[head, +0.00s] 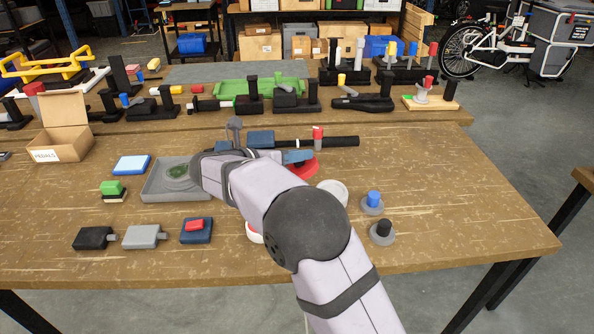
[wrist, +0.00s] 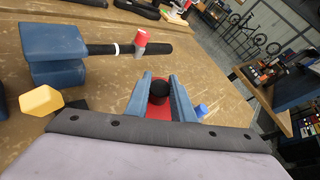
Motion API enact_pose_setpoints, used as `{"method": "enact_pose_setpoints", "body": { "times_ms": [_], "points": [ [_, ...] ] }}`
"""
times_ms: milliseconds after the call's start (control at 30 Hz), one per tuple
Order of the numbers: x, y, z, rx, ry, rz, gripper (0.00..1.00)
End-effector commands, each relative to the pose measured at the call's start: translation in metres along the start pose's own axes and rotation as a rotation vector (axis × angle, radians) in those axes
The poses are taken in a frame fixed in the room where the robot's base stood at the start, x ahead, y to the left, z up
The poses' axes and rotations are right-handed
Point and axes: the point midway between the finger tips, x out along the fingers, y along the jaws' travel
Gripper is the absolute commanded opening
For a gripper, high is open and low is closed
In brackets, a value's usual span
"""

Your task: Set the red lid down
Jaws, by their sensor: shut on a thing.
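The red lid (head: 303,168) is a flat red disc, partly hidden by my gripper (head: 298,157) in the head view. In the wrist view, the blue fingers of my gripper (wrist: 158,80) are shut on the black knob (wrist: 158,91) of the red lid (wrist: 155,112). The lid is just beyond the fingertips, over the right middle of the table. I cannot tell whether its underside touches the wood.
A white round piece (head: 334,191) is right of my arm, and a red-and-white one (head: 254,233) is partly hidden at its left. Grey discs with blue (head: 372,203) and black (head: 382,234) knobs stand farther right. A black bar (head: 335,141) lies behind.

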Motion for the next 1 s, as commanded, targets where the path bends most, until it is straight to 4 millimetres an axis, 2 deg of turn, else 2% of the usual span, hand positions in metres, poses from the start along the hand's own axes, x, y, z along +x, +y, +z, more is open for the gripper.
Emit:
{"method": "enact_pose_setpoints", "body": {
  "times_ms": [200, 433, 667, 1000],
  "points": [
    [-0.009, -0.009, 0.020, 0.001, 0.001, 0.000, 0.00],
    [-0.011, -0.011, 0.026, 0.016, 0.009, 0.000, 0.00],
    [-0.012, -0.004, 0.020, 0.173, 0.090, 0.001, 0.00],
    [-0.012, 0.009, -0.001, 0.420, 0.210, -0.023, 0.00]
  ]
}}
